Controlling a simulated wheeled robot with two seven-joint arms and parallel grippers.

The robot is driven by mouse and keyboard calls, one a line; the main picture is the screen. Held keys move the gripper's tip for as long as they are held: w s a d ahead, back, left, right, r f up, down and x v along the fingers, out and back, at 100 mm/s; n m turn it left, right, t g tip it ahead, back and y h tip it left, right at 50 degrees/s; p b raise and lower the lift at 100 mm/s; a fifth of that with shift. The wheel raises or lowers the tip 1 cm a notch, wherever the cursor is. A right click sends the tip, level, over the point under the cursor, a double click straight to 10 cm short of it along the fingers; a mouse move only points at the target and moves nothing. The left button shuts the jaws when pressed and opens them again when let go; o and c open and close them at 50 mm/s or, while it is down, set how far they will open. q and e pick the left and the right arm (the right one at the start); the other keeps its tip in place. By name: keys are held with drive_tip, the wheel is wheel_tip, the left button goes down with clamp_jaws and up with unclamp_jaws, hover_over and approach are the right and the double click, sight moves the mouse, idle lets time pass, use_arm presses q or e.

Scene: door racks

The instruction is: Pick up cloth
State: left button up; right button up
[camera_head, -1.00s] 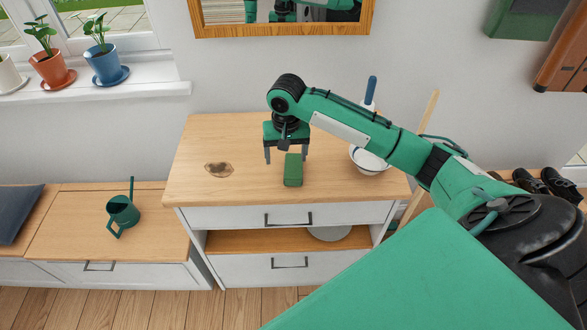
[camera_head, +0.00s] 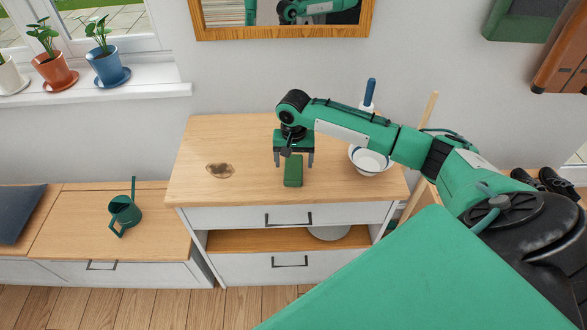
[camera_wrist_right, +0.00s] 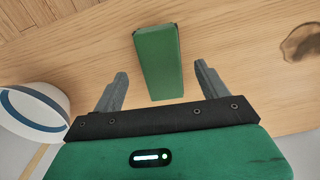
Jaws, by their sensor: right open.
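A green folded cloth (camera_head: 293,171), block-like in shape, lies on the wooden top of the cabinet (camera_head: 330,196). My right gripper (camera_head: 295,163) hangs over the cabinet top, just behind and above the cloth, with its fingers pointing down. In the right wrist view, the cloth (camera_wrist_right: 158,62) lies beyond and between the two grey fingers (camera_wrist_right: 160,86), apart from both. The gripper is open and empty. My left gripper is not in view.
A dark stain (camera_head: 220,170) marks the top at left. A green watering can (camera_head: 124,213) stands on the bench. The cabinet's front edge is clear.

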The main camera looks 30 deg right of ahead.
sight(293, 169)
wheel_tip(293, 169, down, 4)
drive_tip(key=shift+f+p, duration=0.1)
drive_tip(key=shift+p, duration=0.4)
drive_tip(key=c, duration=1.1)
drive_tip(key=shift+o, duration=0.2)
wheel_tip(293, 169, up, 20)
drive_tip(key=b, duration=0.3)
